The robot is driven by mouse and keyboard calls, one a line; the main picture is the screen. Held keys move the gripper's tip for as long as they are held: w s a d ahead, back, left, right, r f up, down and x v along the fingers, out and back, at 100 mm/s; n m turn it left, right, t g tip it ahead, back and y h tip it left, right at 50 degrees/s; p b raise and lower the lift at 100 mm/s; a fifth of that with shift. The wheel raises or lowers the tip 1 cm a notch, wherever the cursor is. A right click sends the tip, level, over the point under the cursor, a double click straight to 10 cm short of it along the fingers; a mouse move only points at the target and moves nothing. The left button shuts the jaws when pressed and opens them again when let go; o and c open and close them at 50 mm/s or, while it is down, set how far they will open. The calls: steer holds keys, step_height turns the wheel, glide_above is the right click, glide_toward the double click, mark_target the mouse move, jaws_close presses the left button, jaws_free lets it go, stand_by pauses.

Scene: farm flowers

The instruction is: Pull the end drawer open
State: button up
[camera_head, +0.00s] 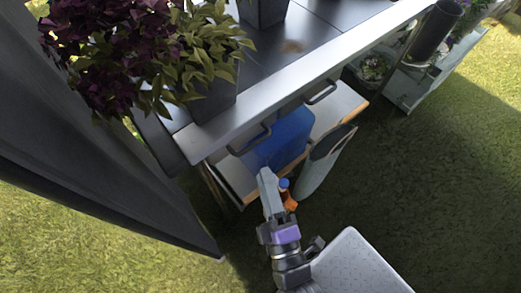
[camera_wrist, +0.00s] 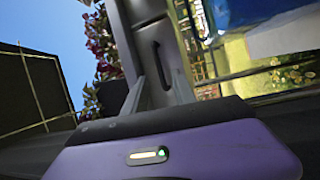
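The grey metal table has two dark drawer handles under its front edge. The near-end drawer's handle (camera_head: 250,140) is below the large plants, and the other handle (camera_head: 320,93) is farther right. My gripper (camera_head: 264,172) is in front of and below the near-end handle. In the wrist view my gripper (camera_wrist: 156,88) has its two grey fingers apart, with nothing held between them. A dark handle (camera_wrist: 163,65) on a grey drawer front shows between and beyond the fingers. I see no clear contact. The drawer looks shut.
A blue crate (camera_head: 284,138) sits on the shelf below the drawers. An orange-and-blue bottle (camera_head: 287,193) and a grey-green container (camera_head: 326,165) stand close to my arm. Potted plants (camera_head: 205,60) stand on the tabletop. Grass is open at right.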

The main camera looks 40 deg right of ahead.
steer(key=x, duration=0.7)
steer(key=shift+w+d+r+n, duration=0.2)
steer(key=shift+w+n, duration=0.1)
jaws_close()
stand_by(1.3)
